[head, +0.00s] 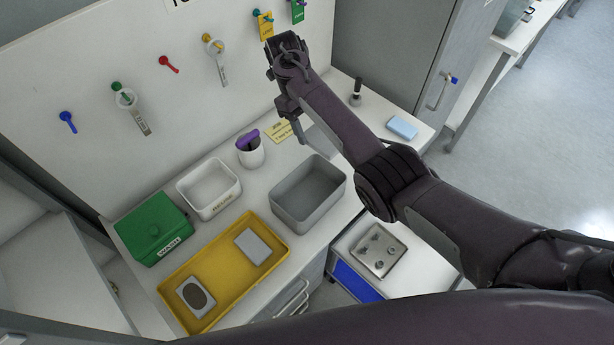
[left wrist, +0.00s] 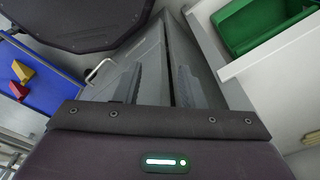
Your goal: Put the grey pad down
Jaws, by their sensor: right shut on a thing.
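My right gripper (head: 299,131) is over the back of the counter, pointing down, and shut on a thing. A flat grey pad (head: 322,140) shows right beside its fingers, partly hidden behind my right forearm; it appears to be the thing held. Whether its lower edge touches the counter I cannot tell. My left gripper (left wrist: 157,88) shows in the left wrist view, with its two fingers apart and nothing between them. It is not in the head view.
A yellow tray (head: 222,244) holds a grey block and a grey piece with a dark oval. Near it stand a grey bin (head: 283,207), a white bin (head: 231,197), a green box (head: 150,229) and a white cup (head: 252,157). A light blue block (head: 402,127) lies at the counter's right.

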